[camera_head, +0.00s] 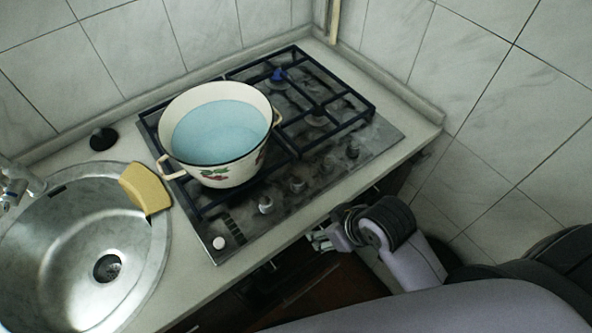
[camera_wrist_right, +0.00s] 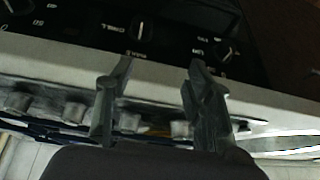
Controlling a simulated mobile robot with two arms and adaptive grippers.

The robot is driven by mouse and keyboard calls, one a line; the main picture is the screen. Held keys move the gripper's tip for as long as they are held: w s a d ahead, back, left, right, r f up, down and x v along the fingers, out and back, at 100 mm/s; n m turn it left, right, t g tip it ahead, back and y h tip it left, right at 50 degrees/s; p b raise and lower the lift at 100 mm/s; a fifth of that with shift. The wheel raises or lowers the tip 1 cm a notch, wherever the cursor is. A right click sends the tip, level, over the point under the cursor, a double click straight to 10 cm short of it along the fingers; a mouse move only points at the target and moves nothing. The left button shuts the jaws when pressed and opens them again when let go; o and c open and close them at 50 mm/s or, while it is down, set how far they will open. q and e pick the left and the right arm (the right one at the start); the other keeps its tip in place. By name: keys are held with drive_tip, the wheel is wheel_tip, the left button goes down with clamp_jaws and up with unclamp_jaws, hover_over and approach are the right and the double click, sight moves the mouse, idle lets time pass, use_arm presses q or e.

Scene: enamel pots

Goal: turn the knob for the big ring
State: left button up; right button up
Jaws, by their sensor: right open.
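The gas hob (camera_head: 335,163) has a row of knobs along its front edge. Knobs show at the left (camera_head: 265,204), middle (camera_head: 298,184) and right (camera_head: 352,150). Which one serves the big ring I cannot tell. Some of these knobs (camera_wrist_right: 73,111) also show in the right wrist view, partly behind the fingers. My right gripper (camera_head: 320,240) is in front of the counter edge, apart from the knobs. In the right wrist view its two fingers (camera_wrist_right: 160,70) are spread with nothing between them. My left gripper is not in view.
A cream enamel pot (camera_head: 228,172) of bluish liquid stands on the hob's left part. A sink (camera_head: 60,262) with a yellow sponge (camera_head: 145,189) is at left. The oven panel, with a dial (camera_wrist_right: 137,28), is below the counter edge. Tiled walls stand behind and right.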

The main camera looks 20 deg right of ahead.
drive_tip(key=w+a+r+n+y, duration=0.1)
drive_tip(key=w+a+r, duration=0.1)
drive_tip(key=w+a+r+n, duration=0.1)
drive_tip(key=w+a+n, duration=0.1)
drive_tip(key=shift+w+a+r+y, duration=0.1)
drive_tip(key=shift+w+r+y, duration=0.15)
drive_tip(key=shift+r+y, duration=0.15)
drive_tip(key=w+r+n, duration=0.1)
drive_tip(key=r, duration=0.1)
drive_tip(key=w+a+r+n+y, duration=0.1)
drive_tip(key=w+n, duration=0.1)
drive_tip(key=shift+a+r, duration=0.1)
drive_tip(key=shift+r, duration=0.3)
wheel_tip(320, 180, up, 4)
drive_tip(key=w+d+n+g, duration=0.2)
drive_tip(key=d+n, duration=0.1)
drive_tip(key=h, duration=0.1)
approach(300, 180)
drive_tip(key=shift+g, duration=0.4)
drive_tip(key=x, duration=0.6)
drive_tip(key=p+x, duration=0.1)
drive_tip(key=x, duration=0.2)
drive_tip(key=shift+w+a+f, duration=0.1)
drive_tip(key=shift+w+f, duration=0.2)
drive_tip(key=shift+w, duration=0.1)
drive_tip(key=shift+c, duration=0.6)
drive_tip(key=c, duration=1)
